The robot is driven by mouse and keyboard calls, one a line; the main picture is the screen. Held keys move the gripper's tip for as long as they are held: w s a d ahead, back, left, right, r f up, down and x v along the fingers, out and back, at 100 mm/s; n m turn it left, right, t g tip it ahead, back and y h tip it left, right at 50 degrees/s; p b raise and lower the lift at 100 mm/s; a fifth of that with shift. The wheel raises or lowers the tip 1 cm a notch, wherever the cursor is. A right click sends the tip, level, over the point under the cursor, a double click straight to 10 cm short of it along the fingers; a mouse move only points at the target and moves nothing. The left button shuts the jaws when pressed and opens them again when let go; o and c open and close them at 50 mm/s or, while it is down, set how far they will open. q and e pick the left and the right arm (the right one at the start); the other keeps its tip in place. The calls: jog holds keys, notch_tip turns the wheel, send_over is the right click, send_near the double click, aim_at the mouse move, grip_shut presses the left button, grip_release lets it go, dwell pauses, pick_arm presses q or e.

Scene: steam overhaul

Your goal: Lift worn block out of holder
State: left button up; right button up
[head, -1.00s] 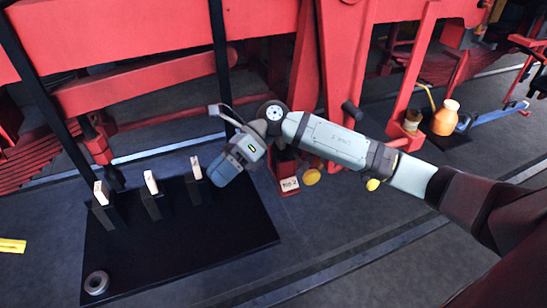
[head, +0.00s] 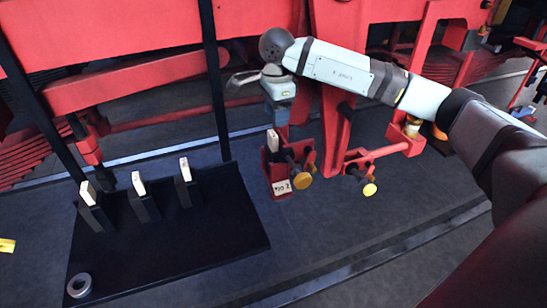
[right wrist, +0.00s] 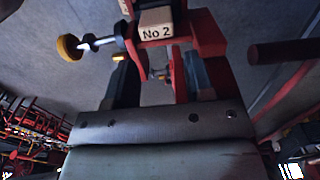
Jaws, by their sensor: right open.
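A red holder (head: 268,178) marked "No 2" stands below the red frame in the head view. A brownish block (head: 272,141), seemingly the worn one, sticks up from its top. My right gripper (head: 277,120) points down just above this block, open and empty. In the right wrist view its two dark fingers (right wrist: 160,80) are spread apart, with the red holder (right wrist: 208,35) and its label (right wrist: 156,24) beyond them. I cannot make out the block clearly there. My left gripper is not in view.
A black mat (head: 215,235) at left bears several dark stands with pale-topped blocks (head: 138,185) and a grey ring (head: 79,285). Red posts stand close behind. Floor at front right is clear.

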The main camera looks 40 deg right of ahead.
aim_at(274, 133)
jog(key=shift+a+f+p, duration=0.25)
jog(key=shift+f+p, duration=0.1)
jog(key=shift+f, duration=1.45)
jog(key=shift+a+f+p, duration=0.2)
jog(key=shift+f+p, duration=0.15)
jog(key=shift+f, duration=1.4)
jog(key=shift+r, duration=0.1)
grip_shut()
